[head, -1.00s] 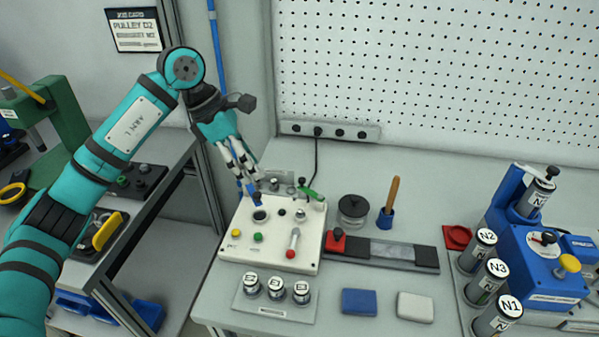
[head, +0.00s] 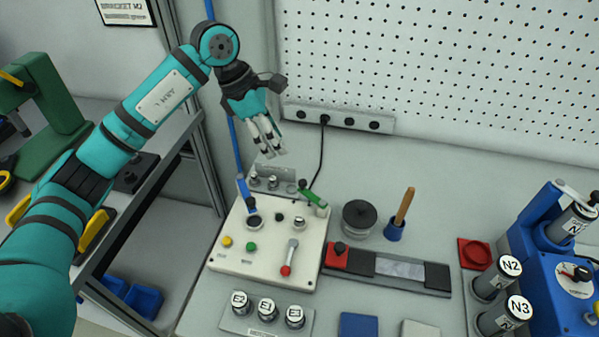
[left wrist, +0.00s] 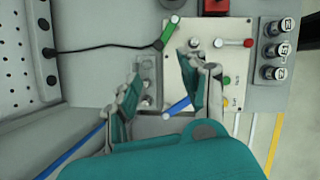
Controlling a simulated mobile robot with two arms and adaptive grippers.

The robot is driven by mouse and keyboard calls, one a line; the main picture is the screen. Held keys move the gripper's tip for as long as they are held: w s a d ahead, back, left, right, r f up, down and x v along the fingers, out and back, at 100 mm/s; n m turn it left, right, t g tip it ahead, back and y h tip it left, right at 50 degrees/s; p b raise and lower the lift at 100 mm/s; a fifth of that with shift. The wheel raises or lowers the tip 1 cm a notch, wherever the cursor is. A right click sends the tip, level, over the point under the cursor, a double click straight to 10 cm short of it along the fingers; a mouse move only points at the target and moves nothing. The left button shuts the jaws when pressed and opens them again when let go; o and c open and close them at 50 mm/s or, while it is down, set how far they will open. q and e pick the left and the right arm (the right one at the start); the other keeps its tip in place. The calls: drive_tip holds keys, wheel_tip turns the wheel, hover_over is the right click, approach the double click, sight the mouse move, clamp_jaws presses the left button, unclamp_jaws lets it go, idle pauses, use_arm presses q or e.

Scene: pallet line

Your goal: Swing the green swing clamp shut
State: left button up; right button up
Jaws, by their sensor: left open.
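The green swing clamp (head: 313,197) sits at the back right corner of the white panel (head: 232,262). Its green arm slants away from the panel toward the back; it also shows in the left wrist view (left wrist: 167,33). A blue swing clamp (head: 246,194) is at the back left corner and shows below the green one in the left wrist view (left wrist: 178,107). My left gripper (head: 274,151) is open and empty, above and behind the panel, apart from both clamps. In the left wrist view its fingers (left wrist: 160,85) are spread. My right gripper is not in view.
A strip of small knobs (head: 272,180) lies behind the panel, with a black cable (head: 322,150) near the green clamp. A black round pot (head: 359,218) and a wooden-handled tool in a blue holder (head: 396,230) stand to the right. The pegboard wall (head: 450,80) rises behind.

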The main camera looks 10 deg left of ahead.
sight(301, 181)
use_arm(q)
drive_tip(key=p+x, duration=0.3)
drive_tip(key=x, duration=1)
drive_tip(key=shift+w, duration=0.15)
drive_tip(key=shift+f, duration=0.35)
clamp_jaws()
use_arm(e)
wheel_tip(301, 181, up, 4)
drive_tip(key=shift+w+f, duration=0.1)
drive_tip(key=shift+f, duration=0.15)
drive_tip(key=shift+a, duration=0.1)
